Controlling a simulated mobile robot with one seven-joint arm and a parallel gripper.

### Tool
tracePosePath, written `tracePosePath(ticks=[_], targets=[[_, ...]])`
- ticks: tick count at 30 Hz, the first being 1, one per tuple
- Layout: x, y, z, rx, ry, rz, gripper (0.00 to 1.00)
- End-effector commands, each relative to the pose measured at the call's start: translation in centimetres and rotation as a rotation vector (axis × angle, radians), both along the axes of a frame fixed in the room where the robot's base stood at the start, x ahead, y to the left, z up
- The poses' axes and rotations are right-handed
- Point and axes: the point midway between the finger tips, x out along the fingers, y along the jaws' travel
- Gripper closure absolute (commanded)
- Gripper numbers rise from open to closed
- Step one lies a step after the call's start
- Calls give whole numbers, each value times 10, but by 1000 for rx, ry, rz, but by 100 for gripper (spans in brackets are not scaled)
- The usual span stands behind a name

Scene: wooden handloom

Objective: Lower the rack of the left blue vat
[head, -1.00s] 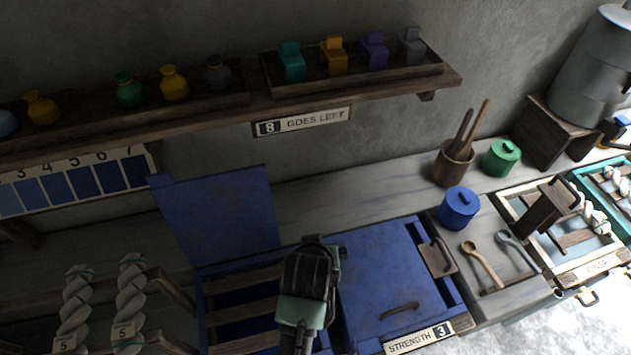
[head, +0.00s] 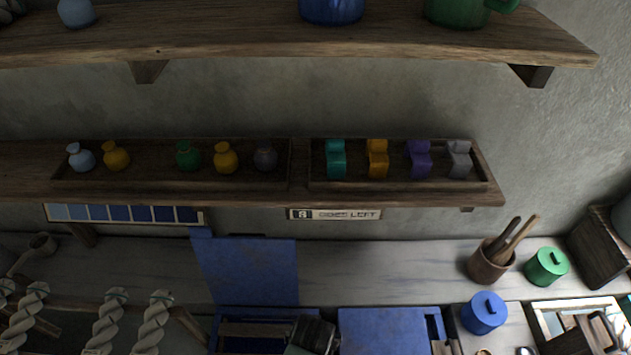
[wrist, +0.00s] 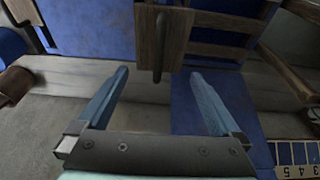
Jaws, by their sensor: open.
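The left blue vat (head: 218,330) is at the bottom of the head view, its blue lid (head: 252,270) standing open at the back. Wooden slats of its rack (head: 255,330) show in the opening; they also show in the wrist view (wrist: 215,22). In the wrist view, a wooden plate with a dark upright handle (wrist: 160,42) is beside the slats. My gripper (wrist: 158,74) is open and empty, its two blue fingers apart, with the handle just beyond and between the tips. In the head view my gripper's dark body (head: 312,335) covers the vat's right side; its fingertips are hidden.
A closed blue lid (head: 380,330) adjoins on the right. A blue pot (head: 484,312), a green pot (head: 547,266) and a tool cup (head: 490,262) stand further right. White skeins (head: 150,322) hang at the left. A shelf with bottles (head: 225,158) runs above.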

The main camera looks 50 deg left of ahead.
Motion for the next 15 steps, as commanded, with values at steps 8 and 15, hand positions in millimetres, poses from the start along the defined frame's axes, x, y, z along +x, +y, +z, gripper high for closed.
tracePosePath(ticks=[8, 15], targets=[[1, 0, -47, 0, -1, -2, 0], [1, 0, -46, 1, -2, -1, 0]])
